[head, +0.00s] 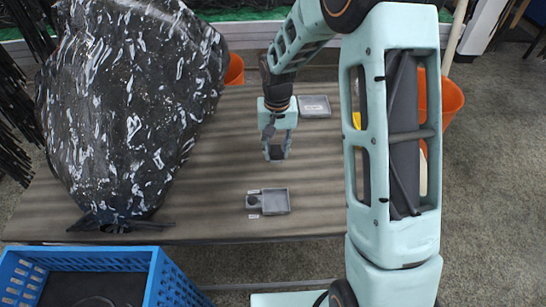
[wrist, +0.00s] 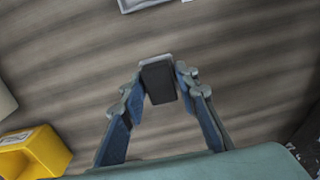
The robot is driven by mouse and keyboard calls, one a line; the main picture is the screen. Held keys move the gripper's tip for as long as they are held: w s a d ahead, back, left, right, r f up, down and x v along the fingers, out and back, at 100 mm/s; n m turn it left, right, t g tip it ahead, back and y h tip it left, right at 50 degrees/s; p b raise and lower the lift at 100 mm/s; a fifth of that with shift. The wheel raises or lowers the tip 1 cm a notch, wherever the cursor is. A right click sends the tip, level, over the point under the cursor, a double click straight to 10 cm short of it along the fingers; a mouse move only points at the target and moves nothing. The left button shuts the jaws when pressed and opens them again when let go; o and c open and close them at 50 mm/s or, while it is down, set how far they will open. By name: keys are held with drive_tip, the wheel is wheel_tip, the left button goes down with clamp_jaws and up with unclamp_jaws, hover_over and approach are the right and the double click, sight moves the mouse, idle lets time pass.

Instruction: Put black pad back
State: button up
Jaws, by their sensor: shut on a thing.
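My gripper (head: 275,146) is above the middle of the wooden table, fingers pointing down. It is shut on a small dark block, the black pad (head: 276,154). In the wrist view, the pad (wrist: 158,84) sits between the two fingertips (wrist: 160,90), with a pale grey edge along its far side. A small grey tray (head: 281,201) with a square recess and a smaller round part lies nearer my body, apart from the pad. A second grey tray (head: 314,106) with a pale label lies farther back, right of the gripper.
A big speckled black bag (head: 130,110) fills the table's left side. A blue crate (head: 165,280) stands at the front left. An orange bucket (head: 451,100) is at the right. A yellow object (wrist: 35,152) shows at the wrist view's lower left.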

sight(274, 145)
drive_tip(key=shift+w+a+f, duration=0.2)
drive_tip(key=shift+w+f, duration=0.25)
drive_tip(key=shift+f, duration=0.15)
drive_tip(key=shift+w+a+f, duration=0.15)
drive_tip(key=shift+w+f, duration=0.3)
drive_tip(key=shift+f, duration=0.1)
drive_tip(key=shift+w+a+f, duration=0.1)
drive_tip(key=shift+f, duration=1.6)
drive_tip(key=shift+f, duration=0.1)
drive_tip(key=o, duration=1.1)
wheel_tip(274, 145, up, 12)
drive_tip(key=shift+r, duration=0.15)
